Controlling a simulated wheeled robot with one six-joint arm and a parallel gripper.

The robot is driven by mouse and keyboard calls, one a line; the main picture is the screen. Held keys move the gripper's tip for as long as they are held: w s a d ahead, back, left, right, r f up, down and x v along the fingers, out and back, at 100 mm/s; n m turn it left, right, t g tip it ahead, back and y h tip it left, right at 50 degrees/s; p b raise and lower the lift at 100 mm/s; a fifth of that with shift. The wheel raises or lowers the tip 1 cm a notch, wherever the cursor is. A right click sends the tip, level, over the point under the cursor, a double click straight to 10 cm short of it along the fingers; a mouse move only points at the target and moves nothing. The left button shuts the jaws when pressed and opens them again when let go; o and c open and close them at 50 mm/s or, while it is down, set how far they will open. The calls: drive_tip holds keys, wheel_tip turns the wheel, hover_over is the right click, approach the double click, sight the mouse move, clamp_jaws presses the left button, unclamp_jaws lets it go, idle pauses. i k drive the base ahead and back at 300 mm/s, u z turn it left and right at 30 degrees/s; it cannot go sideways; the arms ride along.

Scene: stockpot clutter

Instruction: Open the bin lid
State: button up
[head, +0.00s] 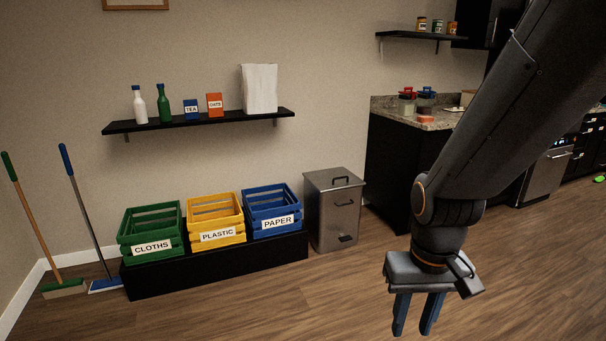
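A grey metal bin (333,213) stands on the floor against the wall, right of the row of crates. Its flat lid (334,180) is closed and has a dark handle on top. Another dark handle sits on the bin's front, with a dark pedal-like piece near the bottom. My gripper (413,315) hangs in front and to the right of the bin, pointing down, apart from it. Its two blue fingers are spread with a gap between them and nothing in it.
Green, yellow and blue crates (150,233) stand on a low black platform (215,268) left of the bin. A black counter (400,165) stands to the right. Two brooms (85,215) lean at the far left. A wall shelf (200,121) hangs above. The floor before the bin is clear.

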sight(338, 178)
drive_tip(key=u, duration=0.35)
drive_tip(key=i, duration=1.85)
drive_tip(key=z, duration=0.35)
drive_tip(key=i, duration=1.95)
drive_tip(key=z, duration=0.45)
